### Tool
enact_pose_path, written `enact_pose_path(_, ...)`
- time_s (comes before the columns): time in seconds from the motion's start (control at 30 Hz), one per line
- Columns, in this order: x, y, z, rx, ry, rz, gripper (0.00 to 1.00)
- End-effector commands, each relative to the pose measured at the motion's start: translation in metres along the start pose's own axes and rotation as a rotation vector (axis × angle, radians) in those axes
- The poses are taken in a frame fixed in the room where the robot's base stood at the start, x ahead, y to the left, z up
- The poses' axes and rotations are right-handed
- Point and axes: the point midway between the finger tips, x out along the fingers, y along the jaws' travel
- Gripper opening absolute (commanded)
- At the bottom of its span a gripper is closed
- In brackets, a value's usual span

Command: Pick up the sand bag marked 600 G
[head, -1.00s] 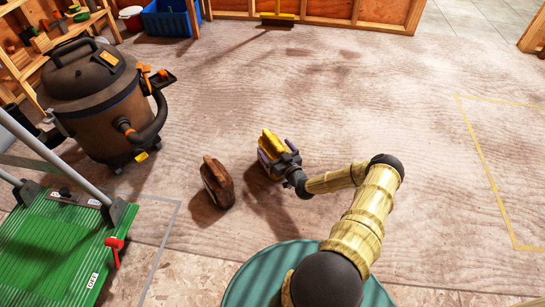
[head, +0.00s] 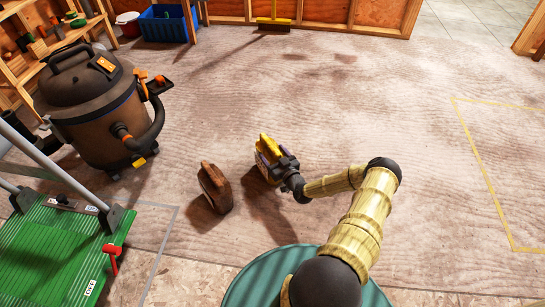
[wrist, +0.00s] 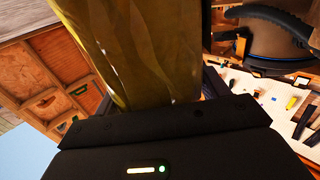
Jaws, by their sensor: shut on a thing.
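A yellow bag (head: 264,143) is held in my gripper (head: 273,160), near the middle of the head view. My gripper is shut on it, with dark fingers against its sides. The same bag fills the upper middle of the wrist view (wrist: 135,50) as a yellow-brown, wrinkled surface. A brown bag (head: 215,187) stands on the floor a little left of my gripper, apart from it. No mark can be read on either bag, so I cannot tell which is the 600 G one. Whether the yellow bag is clear of the floor is hard to tell.
A shop vacuum (head: 95,105) stands at left. A green ribbed platform (head: 50,250) with grey rails and a red lever (head: 111,258) is at lower left. A blue bin (head: 165,22) and a broom (head: 273,24) are at the back. The floor to the right is clear.

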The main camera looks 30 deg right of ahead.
Motion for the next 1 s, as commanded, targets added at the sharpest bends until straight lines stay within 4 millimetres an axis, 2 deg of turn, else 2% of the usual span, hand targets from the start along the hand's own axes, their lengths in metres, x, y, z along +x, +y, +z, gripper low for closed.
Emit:
enact_pose_path(0.6, 0.001, 0.000, -0.091, -0.001, 0.004, -0.001, 0.09)
enact_pose_path(0.73, 0.001, 0.000, -0.099, -0.001, 0.004, 0.000, 0.09)
enact_pose_path(1.0, 0.001, 0.000, -0.099, 0.000, 0.004, 0.001, 0.09)
